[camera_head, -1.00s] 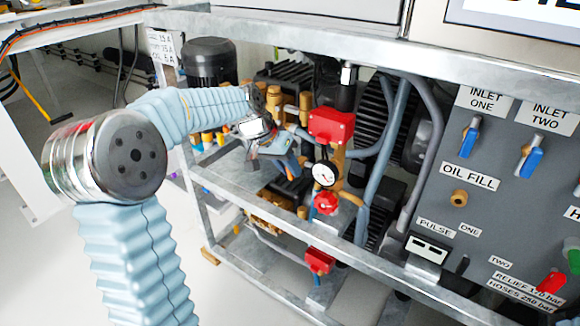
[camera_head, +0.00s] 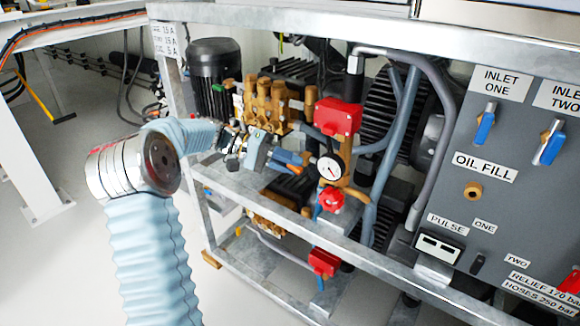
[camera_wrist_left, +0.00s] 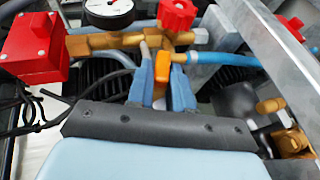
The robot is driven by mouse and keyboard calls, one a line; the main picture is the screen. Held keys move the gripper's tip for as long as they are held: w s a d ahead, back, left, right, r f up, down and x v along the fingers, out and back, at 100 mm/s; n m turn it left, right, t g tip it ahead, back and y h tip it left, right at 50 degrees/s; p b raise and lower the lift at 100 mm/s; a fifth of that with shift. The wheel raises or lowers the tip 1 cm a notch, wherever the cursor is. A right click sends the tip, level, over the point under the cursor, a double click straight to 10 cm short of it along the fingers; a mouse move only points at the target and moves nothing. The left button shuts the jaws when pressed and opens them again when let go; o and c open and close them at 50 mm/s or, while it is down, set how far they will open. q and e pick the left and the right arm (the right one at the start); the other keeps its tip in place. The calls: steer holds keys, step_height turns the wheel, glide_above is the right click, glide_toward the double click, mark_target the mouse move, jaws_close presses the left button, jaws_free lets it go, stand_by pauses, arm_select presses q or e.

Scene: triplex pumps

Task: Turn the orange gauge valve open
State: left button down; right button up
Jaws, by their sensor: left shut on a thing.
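The orange gauge valve (camera_wrist_left: 162,66) shows as a small orange handle below the brass pipe in the left wrist view. My left gripper (camera_wrist_left: 161,84) has its two blue fingers on either side of this handle and is shut on it. In the head view the left gripper (camera_head: 294,163) reaches in from the left, just left of the white pressure gauge (camera_head: 330,167). The gauge also shows at the top of the wrist view (camera_wrist_left: 109,10). The fingers and wrist hide much of the handle in the head view. My right gripper is not in view.
A red box (camera_head: 338,118) stands above the gauge and a red knob (camera_head: 332,199) sits below it. A brass pump head (camera_head: 265,103) lies behind my wrist. The grey frame rail (camera_head: 270,210) runs in front. A control panel (camera_head: 500,180) stands at the right.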

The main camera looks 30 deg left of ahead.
arm_select(q)
steer(key=shift+a+f+n+t+h+b, duration=0.1)
steer(key=shift+f+n+t+h+b, duration=0.15)
steer(key=shift+h, duration=0.55)
steer(key=shift+f+n+t+h+b, duration=0.15)
steer(key=shift+n+h+b, duration=0.2)
steer(key=shift+h, duration=0.45)
steer(key=c, duration=1.1)
jaws_free()
steer(key=v, duration=1.3)
steer(key=shift+a+f, duration=0.15)
steer(key=shift+a, duration=0.2)
steer(key=shift+s, duration=0.15)
